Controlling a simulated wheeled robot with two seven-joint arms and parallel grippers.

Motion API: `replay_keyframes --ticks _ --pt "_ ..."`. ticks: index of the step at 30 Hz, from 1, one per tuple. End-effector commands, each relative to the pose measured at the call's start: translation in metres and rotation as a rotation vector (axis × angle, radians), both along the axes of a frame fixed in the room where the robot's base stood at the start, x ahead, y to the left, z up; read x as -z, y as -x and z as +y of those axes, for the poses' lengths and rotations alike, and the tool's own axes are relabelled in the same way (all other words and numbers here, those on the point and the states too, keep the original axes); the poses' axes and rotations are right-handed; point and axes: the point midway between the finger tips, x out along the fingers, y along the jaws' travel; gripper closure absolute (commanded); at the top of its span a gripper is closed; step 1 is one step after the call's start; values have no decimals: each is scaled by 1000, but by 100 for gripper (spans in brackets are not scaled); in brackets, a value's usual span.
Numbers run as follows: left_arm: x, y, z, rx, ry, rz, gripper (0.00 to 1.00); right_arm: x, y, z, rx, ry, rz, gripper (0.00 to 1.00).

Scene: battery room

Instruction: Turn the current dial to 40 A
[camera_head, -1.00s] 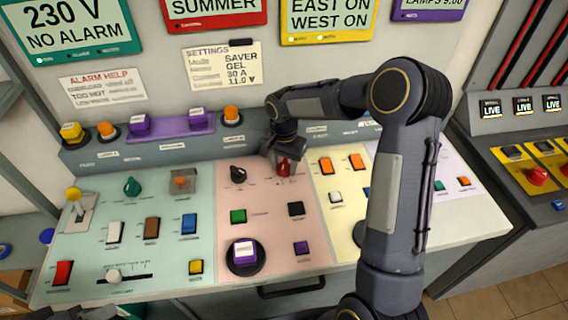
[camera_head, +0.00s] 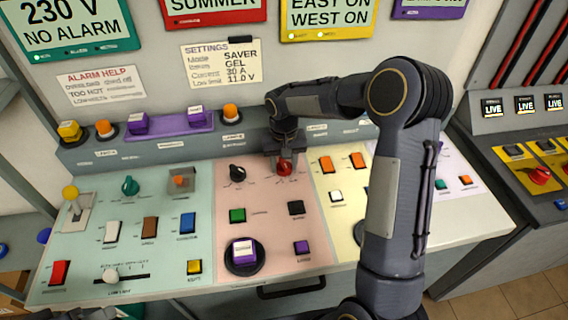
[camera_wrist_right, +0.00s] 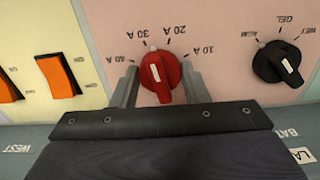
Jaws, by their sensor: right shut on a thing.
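The current dial (camera_head: 284,169) is a red knob on the pink panel, and in the wrist view the red dial (camera_wrist_right: 161,78) carries a white line. Labels 10 A, 20 A, 30 A and 40 A are arced around it. The white line points up and slightly left, about toward 30 A. My right gripper (camera_wrist_right: 158,76) has one finger on each side of the dial and is shut on it. In the head view the right gripper (camera_head: 285,157) comes down over the dial from behind, hiding part of it.
A black selector knob (camera_wrist_right: 277,62) with GEL and WET labels sits beside the dial. Orange rocker switches (camera_head: 341,162) lie on the yellow panel on the other side.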

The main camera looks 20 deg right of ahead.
Motion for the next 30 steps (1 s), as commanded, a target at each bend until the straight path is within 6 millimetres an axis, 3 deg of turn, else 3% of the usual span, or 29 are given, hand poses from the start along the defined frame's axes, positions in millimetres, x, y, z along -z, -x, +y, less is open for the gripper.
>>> replay_keyframes --ticks 30 --pt "2 0 0 0 0 0 64 -1 -1 -1 -885 0 -2 82"
